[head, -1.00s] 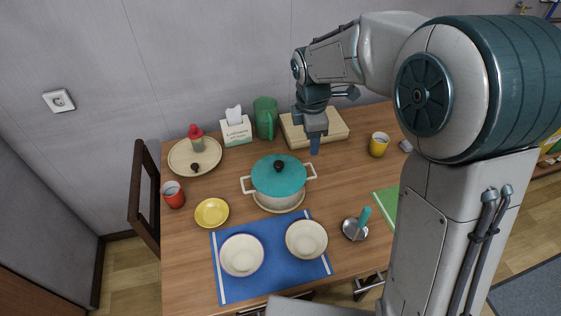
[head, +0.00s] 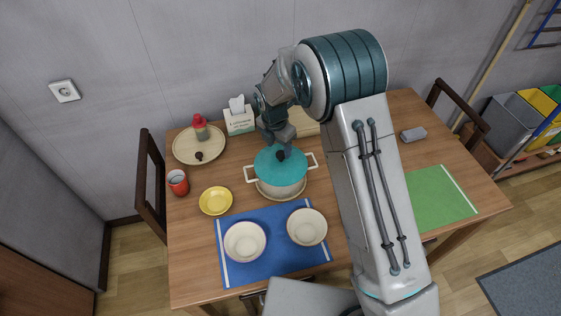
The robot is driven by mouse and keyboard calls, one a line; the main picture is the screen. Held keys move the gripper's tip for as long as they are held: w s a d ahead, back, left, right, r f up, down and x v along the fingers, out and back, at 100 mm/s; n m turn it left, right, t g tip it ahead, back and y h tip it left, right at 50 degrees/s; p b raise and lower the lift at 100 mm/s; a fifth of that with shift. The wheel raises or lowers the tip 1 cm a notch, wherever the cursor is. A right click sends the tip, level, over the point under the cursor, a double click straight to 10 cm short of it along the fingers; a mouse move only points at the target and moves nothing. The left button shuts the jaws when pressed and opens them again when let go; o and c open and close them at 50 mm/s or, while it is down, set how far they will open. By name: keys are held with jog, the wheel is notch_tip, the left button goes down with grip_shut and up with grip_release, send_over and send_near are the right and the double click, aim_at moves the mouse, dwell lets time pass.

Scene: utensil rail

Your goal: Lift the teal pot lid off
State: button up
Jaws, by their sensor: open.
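The teal pot lid (head: 279,172) sits on the cream pot (head: 283,189), with its dark round knob on top. The pot has a light handle on each side and stands on a pale round mat or plate. My gripper (head: 281,148) is above the lid, close to the knob, pointing down. It is open. The fingers overlap the knob area in this view, so I cannot tell whether they are around it or just above it.
Two cream bowls (head: 245,241) stand on a blue mat (head: 282,265) in front of the pot. A yellow saucer (head: 215,201), red mug (head: 178,182) and round plate (head: 184,156) with a red-topped bottle (head: 201,127) are left. A tissue box (head: 240,122) stands behind.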

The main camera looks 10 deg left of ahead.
aim_at(281, 153)
jog(key=shift+w+d+f+p, duration=0.1)
jog(key=shift+w+f+p, duration=0.2)
jog(key=shift+f, duration=0.6)
jog(key=shift+w+d+f+p, duration=0.1)
jog(key=shift+f+p, duration=0.25)
jog(key=shift+f, duration=0.5)
jog(key=shift+w+f+p, duration=0.2)
jog(key=shift+f+p, duration=0.15)
jog(key=shift+f, duration=0.55)
jog(key=c, duration=1.1)
jog(key=shift+c, duration=0.2)
jog(key=shift+r, duration=0.15)
jog(key=shift+r+b, duration=0.35)
jog(key=shift+r, duration=0.25)
notch_tip(281, 153, up, 3)
jog(key=shift+f+b, duration=0.2)
jog(key=shift+b, duration=0.35)
jog(key=w+d+r+b, duration=0.2)
jog(key=w+d+r, duration=0.5)
jog(key=d, duration=0.2)
jog(key=shift+d, duration=0.25)
